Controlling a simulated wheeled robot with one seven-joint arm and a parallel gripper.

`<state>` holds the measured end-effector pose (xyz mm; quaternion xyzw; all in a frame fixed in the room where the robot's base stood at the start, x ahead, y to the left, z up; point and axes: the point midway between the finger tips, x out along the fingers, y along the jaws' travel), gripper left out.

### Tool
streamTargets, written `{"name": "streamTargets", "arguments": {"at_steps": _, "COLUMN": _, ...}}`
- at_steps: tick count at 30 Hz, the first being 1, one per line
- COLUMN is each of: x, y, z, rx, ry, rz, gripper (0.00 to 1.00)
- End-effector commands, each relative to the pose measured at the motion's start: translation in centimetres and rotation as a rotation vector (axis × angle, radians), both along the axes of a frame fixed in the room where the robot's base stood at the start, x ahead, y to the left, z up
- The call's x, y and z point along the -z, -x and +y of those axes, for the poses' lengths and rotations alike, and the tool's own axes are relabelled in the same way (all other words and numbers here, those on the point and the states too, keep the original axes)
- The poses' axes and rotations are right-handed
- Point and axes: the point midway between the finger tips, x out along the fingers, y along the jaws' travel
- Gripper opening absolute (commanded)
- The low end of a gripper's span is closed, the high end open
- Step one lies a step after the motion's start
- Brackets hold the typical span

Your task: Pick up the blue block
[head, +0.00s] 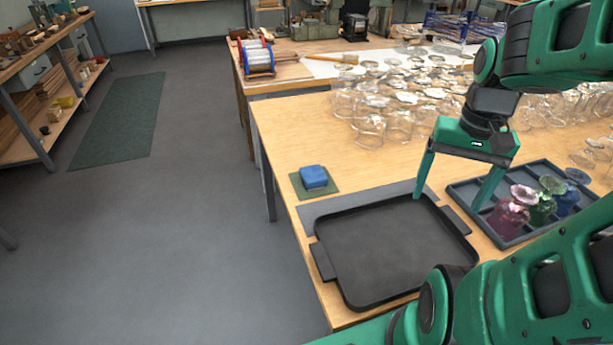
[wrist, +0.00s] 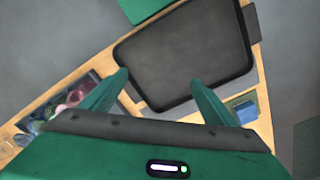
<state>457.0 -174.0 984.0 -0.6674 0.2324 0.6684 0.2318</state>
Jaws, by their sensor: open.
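The blue block (head: 314,176) sits on a small green mat (head: 299,189) near the left edge of the wooden table in the head view. My gripper (head: 446,203) is open and empty, above the right part of the black tray, to the right of the block and apart from it. In the wrist view the blue block (wrist: 245,110) shows at the right, just beyond the right finger of my gripper (wrist: 161,80). The block's lower part there is partly hidden by the finger and gripper body.
A black tray (head: 345,262) with handles lies on a grey mat at the table's front. A divided dark tray (head: 466,196) holds pink, green and blue glassware at the right. Many clear glasses (head: 369,130) crowd the back. Bare wood (head: 300,135) lies behind the block.

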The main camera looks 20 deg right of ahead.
Motion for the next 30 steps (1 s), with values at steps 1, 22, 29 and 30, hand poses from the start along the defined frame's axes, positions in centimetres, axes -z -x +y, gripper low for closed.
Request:
{"name": "streamTargets", "arguments": {"at_steps": 1, "x": -0.1, "y": -2.0, "z": 0.1, "rx": 0.039, "ry": -0.002, "rz": 0.004, "gripper": 0.81}}
{"name": "streamTargets", "arguments": {"at_steps": 22, "x": 3.4, "y": -27.7, "z": 10.5, "rx": 0.758, "ry": -0.185, "rz": 0.068, "gripper": 0.81}}
{"name": "streamTargets", "arguments": {"at_steps": 29, "x": 4.6, "y": -30.8, "z": 13.1, "rx": 0.878, "ry": -0.241, "rz": 0.111, "gripper": 0.81}}
{"name": "streamTargets", "arguments": {"at_steps": 30, "x": 4.8, "y": -31.0, "z": 13.4, "rx": 0.886, "ry": -0.246, "rz": 0.115, "gripper": 0.81}}
